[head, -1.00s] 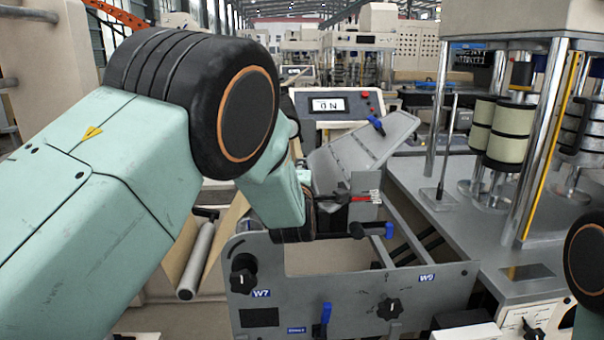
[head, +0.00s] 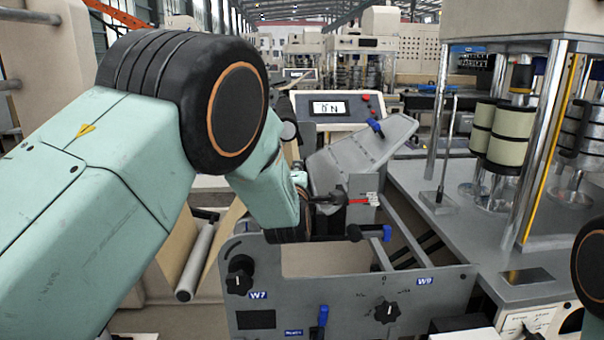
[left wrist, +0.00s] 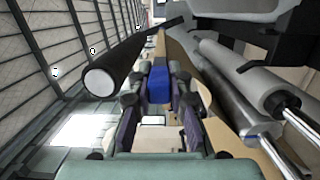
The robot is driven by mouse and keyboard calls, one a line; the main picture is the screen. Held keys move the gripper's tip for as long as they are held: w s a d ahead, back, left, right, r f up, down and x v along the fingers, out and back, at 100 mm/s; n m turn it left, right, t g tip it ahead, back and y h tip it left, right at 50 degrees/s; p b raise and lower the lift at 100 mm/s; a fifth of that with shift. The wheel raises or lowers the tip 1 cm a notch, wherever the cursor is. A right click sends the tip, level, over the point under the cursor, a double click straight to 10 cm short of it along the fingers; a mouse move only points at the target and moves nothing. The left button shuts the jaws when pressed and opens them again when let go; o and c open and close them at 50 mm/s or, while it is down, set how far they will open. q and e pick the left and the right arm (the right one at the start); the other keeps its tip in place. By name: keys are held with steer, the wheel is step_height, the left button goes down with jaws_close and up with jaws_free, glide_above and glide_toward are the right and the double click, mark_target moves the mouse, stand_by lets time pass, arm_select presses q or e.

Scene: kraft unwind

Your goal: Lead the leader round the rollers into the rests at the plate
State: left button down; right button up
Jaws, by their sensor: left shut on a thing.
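My left gripper (left wrist: 158,100) is shut on a small blue piece (left wrist: 158,85) in the left wrist view. In the head view the same gripper (head: 325,198) is small and partly hidden by my wrist, above the grey front plate (head: 350,285). Tan kraft web (left wrist: 182,55) runs beside the fingers in the wrist view; whether the blue piece is joined to it is unclear. Two pale rollers, one of them here (left wrist: 250,75), lie right of the fingers. A roller (head: 196,258) also shows left of the plate. The rests cannot be made out surely. My right gripper is out of view.
A black bar with a blue end (head: 387,233) sticks out above the plate. A tilted grey panel (head: 360,150) stands behind my left gripper, before a display box (head: 335,107). A machine with upright posts (head: 540,150) fills the right side.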

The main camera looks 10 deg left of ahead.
arm_select(q)
steer(key=shift+a, duration=0.3)
steer(key=shift+s+a, duration=0.1)
steer(key=shift+s, duration=0.05)
steer(key=shift+w+d+f+b, duration=0.15)
steer(key=shift+d+f+b, duration=0.05)
steer(key=shift+f+b, duration=0.25)
steer(key=shift+w+d+f+b, duration=0.1)
steer(key=shift+d+f+b, duration=0.15)
steer(key=shift+f, duration=0.2)
steer(key=f+b, duration=0.1)
steer(key=d+f+b, duration=0.1)
steer(key=f, duration=0.1)
steer(key=w+d+f+b, duration=0.1)
steer(key=shift+d+f+b, duration=0.1)
steer(key=shift+f+b, duration=0.2)
steer(key=shift+b, duration=0.1)
steer(key=shift+s+r, duration=0.2)
steer(key=shift+w, duration=0.1)
